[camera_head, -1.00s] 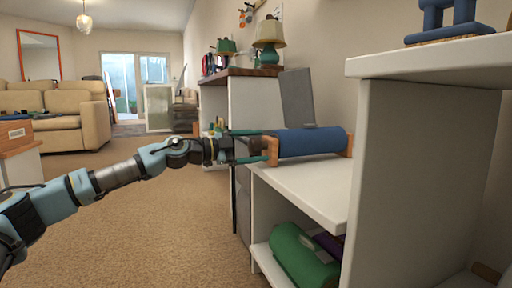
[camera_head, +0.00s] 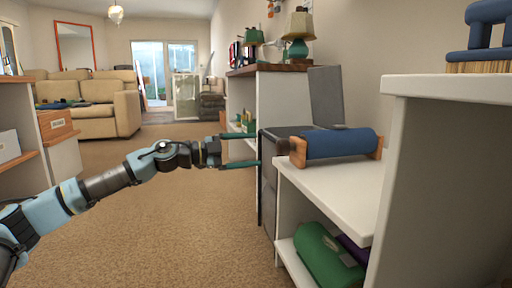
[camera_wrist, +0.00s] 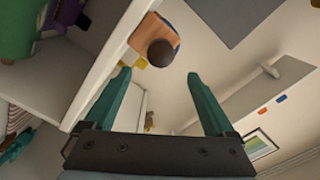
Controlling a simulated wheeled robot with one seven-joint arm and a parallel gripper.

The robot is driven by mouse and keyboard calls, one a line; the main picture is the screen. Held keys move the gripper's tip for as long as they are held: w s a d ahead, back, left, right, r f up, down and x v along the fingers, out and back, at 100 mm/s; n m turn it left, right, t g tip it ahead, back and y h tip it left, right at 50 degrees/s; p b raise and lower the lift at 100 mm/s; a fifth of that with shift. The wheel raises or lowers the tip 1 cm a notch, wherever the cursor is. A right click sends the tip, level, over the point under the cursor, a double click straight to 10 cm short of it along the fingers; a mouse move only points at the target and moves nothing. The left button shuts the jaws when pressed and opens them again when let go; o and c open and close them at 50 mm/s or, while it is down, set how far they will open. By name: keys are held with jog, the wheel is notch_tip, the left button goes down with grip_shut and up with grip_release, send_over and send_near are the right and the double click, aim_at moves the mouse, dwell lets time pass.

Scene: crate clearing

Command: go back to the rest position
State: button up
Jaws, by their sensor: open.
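My gripper (camera_head: 259,150) is open and empty, with its two green fingers pointing right in the head view. It is apart from the blue roll with wooden ends (camera_head: 340,144), which lies on the white shelf top (camera_head: 325,190) to its right. In the wrist view my gripper (camera_wrist: 160,98) has its fingers spread with nothing between them. The wooden end of the roll, with a dark round knob (camera_wrist: 161,52), shows beyond the fingertips.
A green rolled item (camera_head: 325,255) lies on the lower shelf. A taller white unit (camera_head: 440,180) stands at the right. A dark grey panel (camera_head: 326,97) stands behind the shelf. A cabinet with a drawer (camera_head: 58,123) is at the left. Carpet (camera_head: 170,225) between is clear.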

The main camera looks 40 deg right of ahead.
dwell(0.4)
jog(key=s+a+f+n+y+p, duration=0.3)
jog(key=s+f+y, duration=0.2)
jog(key=s+f, duration=0.1)
jog(key=s+a+f+n+y+p, duration=0.2)
jog(key=s+a+f+y+p, duration=0.15)
jog(key=s+f, duration=0.3)
jog(key=w+a+f+n+t+y+p, duration=0.1)
jog(key=w+a+n+t+y+p, duration=0.1)
jog(key=a+n, duration=0.35)
jog(key=w+a+f+n+t+y+p, duration=0.1)
jog(key=a+f+n+y+p, duration=0.15)
jog(key=a, duration=0.65)
jog(key=w+a+r+n+t+y+p, duration=0.25)
jog(key=a+r+n, duration=0.55)
jog(key=a, duration=0.4)
jog(key=w+a+r+n+t+y+p, duration=0.15)
jog(key=a+r+n+p, duration=0.25)
jog(key=a+r+n, duration=0.6)
jog(key=a+r+p, duration=0.3)
jog(key=r+p, duration=1.6)
jog(key=a+r+n+t+p, duration=0.1)
jog(key=a+r+p, duration=0.2)
jog(key=r+p, duration=1.7)
jog(key=shift+s+r, duration=0.15)
jog(key=shift+r, duration=0.05)
